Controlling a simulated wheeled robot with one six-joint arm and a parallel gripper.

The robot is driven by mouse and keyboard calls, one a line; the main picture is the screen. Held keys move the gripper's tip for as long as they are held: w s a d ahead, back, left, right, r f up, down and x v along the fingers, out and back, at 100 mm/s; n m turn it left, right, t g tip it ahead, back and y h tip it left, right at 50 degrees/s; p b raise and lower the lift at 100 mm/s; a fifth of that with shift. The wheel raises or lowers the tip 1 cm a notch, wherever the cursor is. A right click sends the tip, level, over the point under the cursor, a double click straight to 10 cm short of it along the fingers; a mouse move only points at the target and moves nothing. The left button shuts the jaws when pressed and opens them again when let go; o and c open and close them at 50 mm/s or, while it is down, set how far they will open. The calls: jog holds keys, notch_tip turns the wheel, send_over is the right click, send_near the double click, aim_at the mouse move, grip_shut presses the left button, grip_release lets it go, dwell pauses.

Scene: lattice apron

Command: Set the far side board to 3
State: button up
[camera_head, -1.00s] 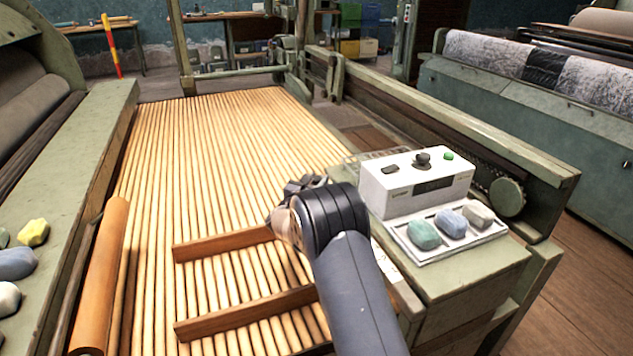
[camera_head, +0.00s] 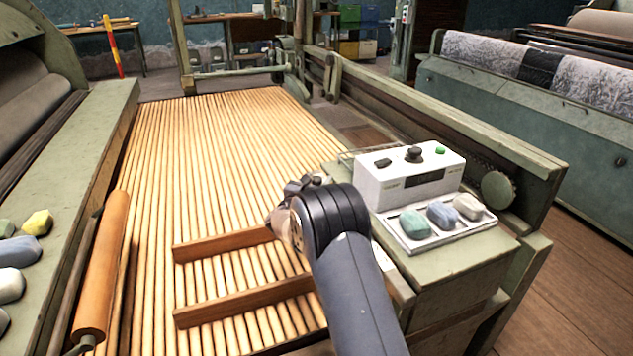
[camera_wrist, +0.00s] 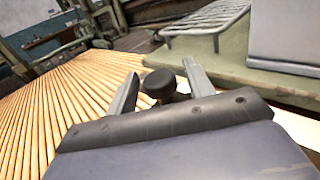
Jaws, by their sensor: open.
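Two brown wooden boards stand on the slatted lattice apron (camera_head: 220,150): a far side board (camera_head: 225,243) and a near one (camera_head: 245,303). Their right ends are partly hidden by my arm. My gripper (camera_head: 288,198) is near the far board's right end. In the wrist view my gripper (camera_wrist: 161,88) has its two fingers apart, with a dark round knob (camera_wrist: 158,84) showing between them. The fingers do not appear to touch the knob. What the knob is fixed to is hidden. No scale number is readable.
A white control box (camera_head: 410,180) stands on the green side frame right of my arm, with a tray of several coloured lumps (camera_head: 445,238) before it. An orange roller (camera_head: 102,265) lies at left. A wire rack (camera_wrist: 205,20) shows in the wrist view.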

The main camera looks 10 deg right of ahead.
jog(key=p+v, duration=0.1)
jog(key=v, duration=1)
jog(key=shift+p, duration=0.4)
jog(key=shift+w, duration=0.1)
jog(key=b+x, duration=0.2)
jog(key=x, duration=0.8)
jog(key=shift+w+d, duration=0.2)
jog(key=shift+d, duration=0.05)
jog(key=shift+w, duration=0.65)
